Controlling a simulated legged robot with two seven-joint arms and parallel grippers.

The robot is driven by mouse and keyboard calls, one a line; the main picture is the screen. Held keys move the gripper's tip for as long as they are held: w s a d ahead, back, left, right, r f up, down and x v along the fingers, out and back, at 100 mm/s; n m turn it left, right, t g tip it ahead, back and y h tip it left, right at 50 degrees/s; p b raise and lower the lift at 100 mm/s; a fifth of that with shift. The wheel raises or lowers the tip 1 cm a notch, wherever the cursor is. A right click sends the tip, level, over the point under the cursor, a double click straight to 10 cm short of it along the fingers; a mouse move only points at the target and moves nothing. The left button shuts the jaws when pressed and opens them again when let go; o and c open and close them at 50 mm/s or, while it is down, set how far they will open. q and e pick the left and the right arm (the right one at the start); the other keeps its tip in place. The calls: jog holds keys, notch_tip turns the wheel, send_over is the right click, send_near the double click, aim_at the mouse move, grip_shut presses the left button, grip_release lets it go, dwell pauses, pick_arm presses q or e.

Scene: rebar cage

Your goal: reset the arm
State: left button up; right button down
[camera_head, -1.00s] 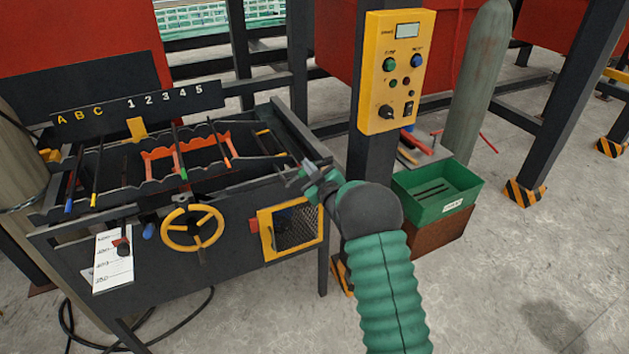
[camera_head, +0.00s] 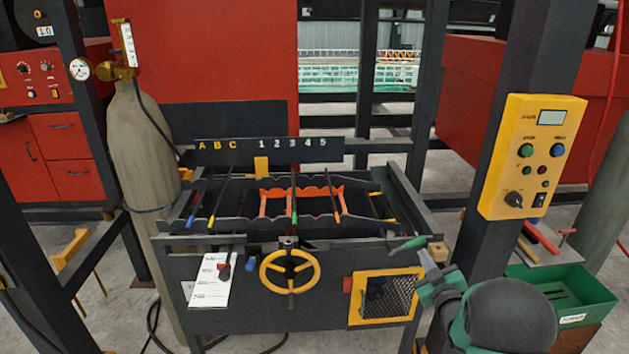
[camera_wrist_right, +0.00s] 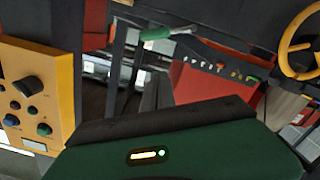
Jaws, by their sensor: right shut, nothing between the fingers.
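My right arm comes in from the lower right in the head view. Its right gripper (camera_head: 426,262) is shut and empty, in front of the right front corner of the dark bench (camera_head: 330,262). A green-handled tool (camera_head: 408,244) shows just beyond the fingertips at the bench corner; I cannot tell whether they touch. It also shows in the wrist view (camera_wrist_right: 165,32). The green body of my gripper fills the bottom of the wrist view. My left gripper is not in view.
The bench has a yellow handwheel (camera_head: 290,272), coloured rods and a yellow-framed mesh window (camera_head: 385,298). A yellow control box (camera_head: 533,157) hangs on a post to the right. A green bin (camera_head: 585,292) stands behind my arm. A gas cylinder (camera_head: 150,170) stands left.

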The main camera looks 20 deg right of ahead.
jog(key=s+a+f+m+g+y+p, duration=0.1)
jog(key=s+a+f+g, duration=0.15)
jog(key=a, duration=0.45)
jog(key=s+a+f+m+g+y+p, duration=0.1)
jog(key=s+a+m+g+p, duration=0.1)
jog(key=s+a+g, duration=0.3)
jog(key=s+a+f+g+y, duration=0.1)
jog(key=s+a+f+g, duration=0.1)
jog(key=s+a, duration=0.6)
jog(key=s+a+f+g+y+p, duration=0.1)
jog(key=s+a+g, duration=0.3)
jog(key=s+a, duration=0.4)
jog(key=shift+s+a+f, duration=0.2)
jog(key=shift+s+f, duration=0.25)
jog(key=shift+s, duration=0.55)
jog(key=shift+a+g, duration=0.25)
jog(key=shift+a, duration=0.05)
jog(key=shift+d, duration=0.2)
jog(key=shift+a, duration=0.1)
